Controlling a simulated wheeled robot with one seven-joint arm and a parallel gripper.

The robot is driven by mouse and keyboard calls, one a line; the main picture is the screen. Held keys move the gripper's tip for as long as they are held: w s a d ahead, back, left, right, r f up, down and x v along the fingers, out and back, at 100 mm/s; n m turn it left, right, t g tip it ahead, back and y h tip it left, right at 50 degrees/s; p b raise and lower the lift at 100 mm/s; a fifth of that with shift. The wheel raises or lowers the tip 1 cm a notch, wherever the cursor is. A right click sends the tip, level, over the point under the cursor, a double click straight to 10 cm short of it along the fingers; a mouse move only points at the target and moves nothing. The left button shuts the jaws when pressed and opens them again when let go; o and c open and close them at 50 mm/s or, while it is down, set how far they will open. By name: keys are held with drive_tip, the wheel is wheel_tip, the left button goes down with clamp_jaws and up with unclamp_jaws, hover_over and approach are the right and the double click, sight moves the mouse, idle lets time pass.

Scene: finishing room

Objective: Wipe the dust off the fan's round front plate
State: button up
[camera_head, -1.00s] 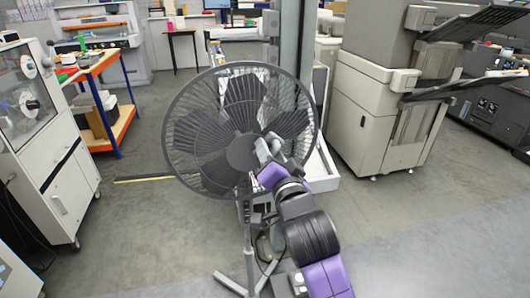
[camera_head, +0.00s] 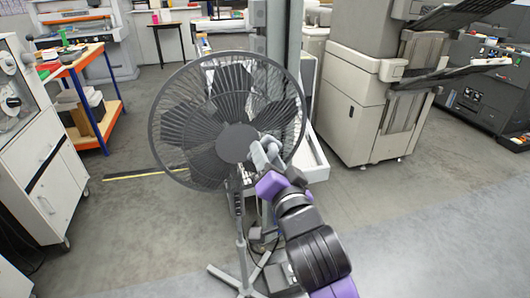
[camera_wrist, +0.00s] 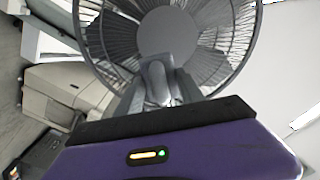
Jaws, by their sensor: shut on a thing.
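The standing fan has a dark wire cage. Its smooth grey round front plate (camera_head: 237,143) is at the cage's centre and also shows in the wrist view (camera_wrist: 168,32). My gripper (camera_head: 264,156) is at the plate's lower right edge. In the wrist view my gripper (camera_wrist: 157,84) points up at the plate from below, its fingers shut on a small grey rounded thing (camera_wrist: 156,78), perhaps a wiping cloth. I cannot tell whether that thing touches the plate. No dust can be made out on the plate at this size.
The fan's pole and splayed feet (camera_head: 240,280) stand on the grey floor in front of a post. A blue-and-orange workbench (camera_head: 88,85) and a white cabinet (camera_head: 35,165) are at left. A large beige machine (camera_head: 365,90) stands at right. Floor at lower right is clear.

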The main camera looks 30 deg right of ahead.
drive_tip(key=shift+s, duration=0.15)
drive_tip(key=shift+b+v, duration=0.3)
drive_tip(key=shift+v, duration=1.2)
